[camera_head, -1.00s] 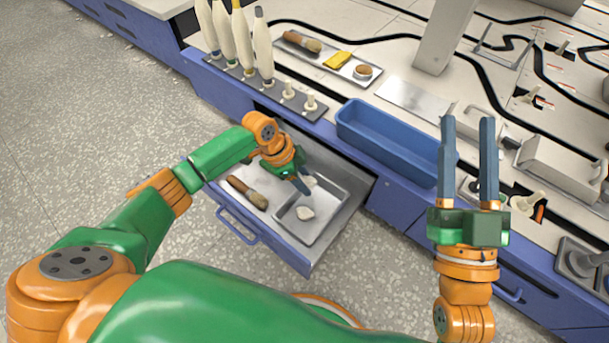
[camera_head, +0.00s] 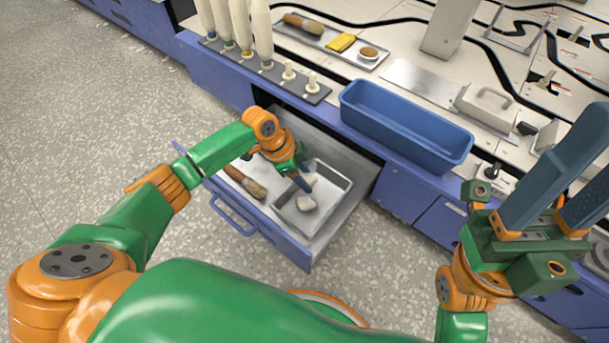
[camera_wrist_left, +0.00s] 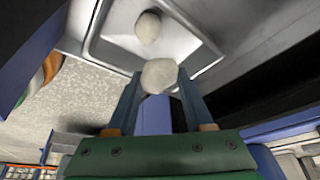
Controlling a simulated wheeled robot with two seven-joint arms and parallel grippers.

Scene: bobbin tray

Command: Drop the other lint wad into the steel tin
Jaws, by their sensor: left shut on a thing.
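The steel tin (camera_head: 334,203) is a shallow square tray in the open drawer. One pale lint wad (camera_head: 305,203) lies inside it; this wad also shows in the left wrist view (camera_wrist_left: 148,27). My left gripper (camera_head: 305,184) is shut on another pale lint wad (camera_wrist_left: 159,77), held between the fingertips. In the head view this held wad (camera_head: 311,179) is partly hidden by the fingers, over the far side of the tin. I cannot tell its exact height. My right gripper (camera_head: 590,185) is open and empty at the right edge, one finger partly cut off.
A brush (camera_head: 245,182) lies in the drawer (camera_head: 285,238) left of the tin. A blue bin (camera_head: 405,130) stands on the worktop behind. A tray with a brush, yellow cloth (camera_head: 341,42) and round item is farther back, beside upright bobbins (camera_head: 262,35).

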